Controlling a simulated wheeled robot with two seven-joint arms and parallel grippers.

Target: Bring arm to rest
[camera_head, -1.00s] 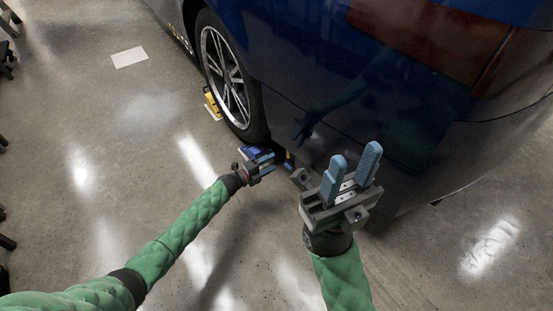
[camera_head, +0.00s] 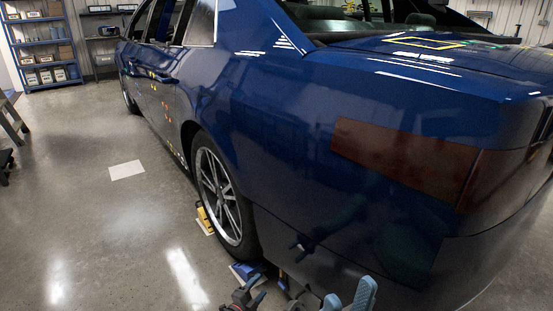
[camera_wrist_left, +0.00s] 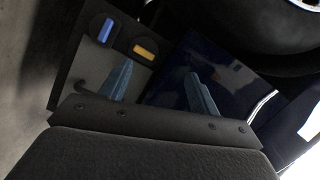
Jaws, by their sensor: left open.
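A dark blue car (camera_head: 290,130) fills the middle and right. Yellow (camera_head: 205,220) and blue (camera_head: 245,272) items lie by its wheel. A pale floor sheet (camera_head: 127,170) lies left. The left floor is mostly clear. Shelves (camera_head: 45,50) stand at the back left.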

